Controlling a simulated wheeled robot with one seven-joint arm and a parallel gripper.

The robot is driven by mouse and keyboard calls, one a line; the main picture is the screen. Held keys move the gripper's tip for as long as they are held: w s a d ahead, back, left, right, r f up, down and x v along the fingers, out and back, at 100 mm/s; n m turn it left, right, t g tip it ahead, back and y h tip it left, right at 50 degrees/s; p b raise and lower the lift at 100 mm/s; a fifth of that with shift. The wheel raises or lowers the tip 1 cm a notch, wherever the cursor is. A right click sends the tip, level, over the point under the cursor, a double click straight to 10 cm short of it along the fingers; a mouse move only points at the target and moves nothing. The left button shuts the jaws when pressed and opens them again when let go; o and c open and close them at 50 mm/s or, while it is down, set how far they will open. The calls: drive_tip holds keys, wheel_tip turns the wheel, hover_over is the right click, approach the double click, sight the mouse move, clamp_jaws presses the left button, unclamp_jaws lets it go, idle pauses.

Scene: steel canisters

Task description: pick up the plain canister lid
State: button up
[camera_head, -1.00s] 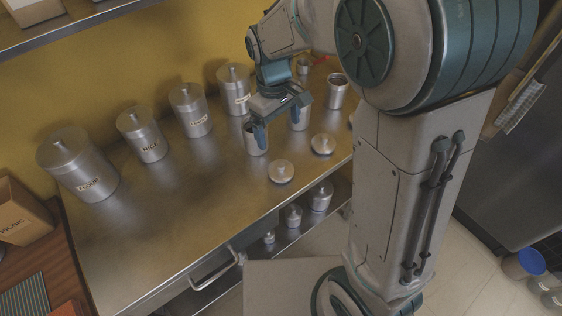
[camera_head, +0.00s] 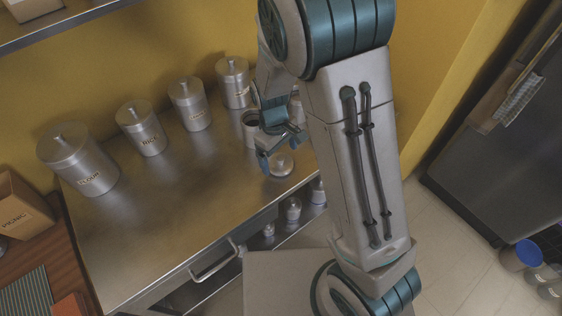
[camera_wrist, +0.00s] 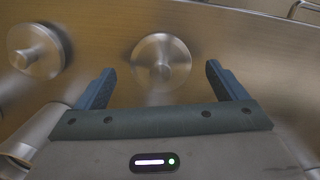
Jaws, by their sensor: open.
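In the wrist view this lid (camera_wrist: 161,62) lies ahead, between the two fingertips of my gripper (camera_wrist: 158,69). The fingers are apart and empty, and the lid appears clear of them. A second similar lid (camera_wrist: 36,50) lies to the left in the wrist view; my arm hides it in the head view. An open canister (camera_head: 250,130) stands behind my gripper. I cannot tell from markings which lid is the plain one.
Several lidded, labelled canisters, including the large one (camera_head: 79,160) and the RICE one (camera_head: 142,128), stand along the wall. The steel counter (camera_head: 160,205) is clear at front left. Small canisters (camera_head: 293,209) stand on a shelf below. A drawer handle (camera_head: 215,262) juts from the front.

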drive_tip(key=shift+f, duration=1.1)
drive_tip(key=c, duration=1.1)
drive_tip(key=shift+o, duration=0.2)
drive_tip(key=shift+r, duration=0.15)
